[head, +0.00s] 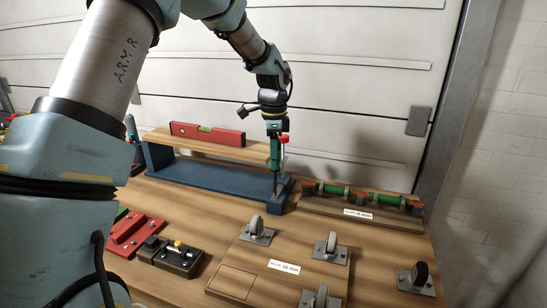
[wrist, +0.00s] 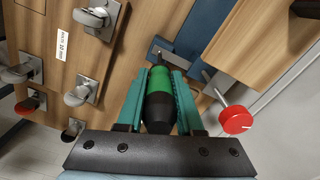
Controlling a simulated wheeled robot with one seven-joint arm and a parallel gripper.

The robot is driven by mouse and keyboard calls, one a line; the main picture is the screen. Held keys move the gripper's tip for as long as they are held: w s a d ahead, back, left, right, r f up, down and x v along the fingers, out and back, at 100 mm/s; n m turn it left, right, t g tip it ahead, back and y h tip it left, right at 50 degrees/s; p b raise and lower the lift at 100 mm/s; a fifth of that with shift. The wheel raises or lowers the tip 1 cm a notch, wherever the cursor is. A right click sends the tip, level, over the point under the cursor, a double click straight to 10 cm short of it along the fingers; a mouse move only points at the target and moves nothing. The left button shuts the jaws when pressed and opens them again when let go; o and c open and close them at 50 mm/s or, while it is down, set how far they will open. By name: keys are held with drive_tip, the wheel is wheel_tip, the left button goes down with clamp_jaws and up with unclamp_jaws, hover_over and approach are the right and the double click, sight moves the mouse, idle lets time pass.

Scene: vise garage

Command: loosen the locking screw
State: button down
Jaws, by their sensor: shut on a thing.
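My gripper (head: 273,122) is above the right end of a blue vise-like frame (head: 215,178). It is shut on a green and black screwdriver (head: 275,152), held upright with its shaft pointing down. In the wrist view my gripper (wrist: 159,76) has its teal fingers on either side of the screwdriver (wrist: 160,105). The tip is at or just over the small blue end block (head: 278,207), which also shows in the wrist view (wrist: 162,46). I cannot tell whether it touches. The locking screw is not clearly visible; the tip and handle hide that spot.
A red knob on a rod (wrist: 236,119) stands close beside the screwdriver. A red level (head: 207,133) lies on the plank behind. Castors (head: 257,231) on a board (head: 250,257) and a red block (head: 133,232) stand in front.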

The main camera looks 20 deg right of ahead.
drive_tip(key=n, duration=0.5)
drive_tip(key=shift+s+f, duration=0.1)
drive_tip(key=shift+s, duration=0.1)
drive_tip(key=n, duration=0.3)
drive_tip(key=shift+r+p, duration=2.75)
drive_tip(key=shift+r, duration=0.8)
